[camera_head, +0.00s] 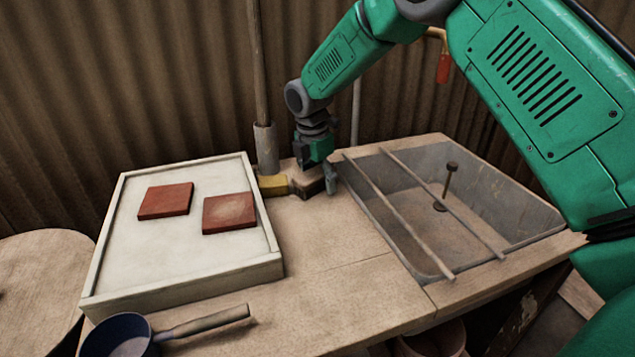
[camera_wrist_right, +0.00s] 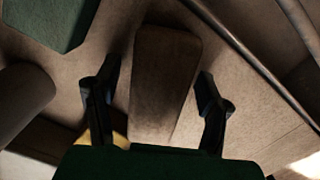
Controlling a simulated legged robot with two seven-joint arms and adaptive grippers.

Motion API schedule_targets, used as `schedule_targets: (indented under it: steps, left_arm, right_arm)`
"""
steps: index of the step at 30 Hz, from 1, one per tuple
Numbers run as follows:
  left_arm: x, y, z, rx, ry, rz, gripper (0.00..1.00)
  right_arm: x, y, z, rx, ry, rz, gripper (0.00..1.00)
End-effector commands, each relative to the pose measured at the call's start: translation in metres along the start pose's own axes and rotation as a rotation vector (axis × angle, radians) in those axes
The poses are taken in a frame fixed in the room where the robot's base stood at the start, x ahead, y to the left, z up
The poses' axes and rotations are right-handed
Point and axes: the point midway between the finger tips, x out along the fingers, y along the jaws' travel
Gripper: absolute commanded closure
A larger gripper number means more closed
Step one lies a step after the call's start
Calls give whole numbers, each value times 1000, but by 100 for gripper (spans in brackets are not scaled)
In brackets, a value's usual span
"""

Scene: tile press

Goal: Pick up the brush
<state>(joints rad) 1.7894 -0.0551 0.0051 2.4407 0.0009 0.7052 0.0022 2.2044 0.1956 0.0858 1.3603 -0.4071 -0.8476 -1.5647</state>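A brown wooden block, which looks like the brush (camera_head: 306,183), lies on the table between the white tray and the grey basin. In the right wrist view the brush (camera_wrist_right: 165,65) is a long brown slab lying between my fingers. Its bristles cannot be made out. My right gripper (camera_head: 318,174) points down at it, and in the wrist view the gripper (camera_wrist_right: 160,78) is open, one finger on each side, with gaps to the slab. Whether the fingertips are level with the brush or above it is unclear. My left gripper is not in view.
A yellow piece (camera_head: 273,185) lies left of the brush. The white tray (camera_head: 270,268) holds two red tiles. A pole in a grey socket (camera_head: 266,148) stands behind. The basin (camera_head: 365,197) with two rods is at right. A blue pan (camera_head: 122,337) is in front.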

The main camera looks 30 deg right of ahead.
Motion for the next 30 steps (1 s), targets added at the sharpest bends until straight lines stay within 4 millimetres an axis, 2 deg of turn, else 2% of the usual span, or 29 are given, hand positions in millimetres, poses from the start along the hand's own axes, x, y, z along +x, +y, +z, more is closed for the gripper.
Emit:
schedule_targets:
  steps: [1,3,5,7,8,13,16,20,24,30]
  left_arm:
    - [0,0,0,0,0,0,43]
    - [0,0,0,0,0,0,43]
    - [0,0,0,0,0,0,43]
    - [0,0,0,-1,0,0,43]
    - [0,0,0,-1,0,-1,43]
    - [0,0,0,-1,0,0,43]
    - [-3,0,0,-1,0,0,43]
    - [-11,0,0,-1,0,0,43]
    - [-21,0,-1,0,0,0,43]
    - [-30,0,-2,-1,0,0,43]
  right_arm:
    - [-1,0,-2,-1,-1,0,50]
    - [-1,1,-2,-2,-2,-1,74]
    - [-1,1,-3,-2,-2,-1,95]
    - [-1,0,-2,-2,-2,-1,95]
    - [-1,1,-2,-1,-1,0,100]
    - [-1,1,-1,-2,2,2,100]
    - [-8,1,0,-2,2,2,100]
    - [-30,1,3,-1,1,4,100]
    - [-61,1,6,-1,-1,4,100]
    - [-91,1,10,-2,0,2,100]
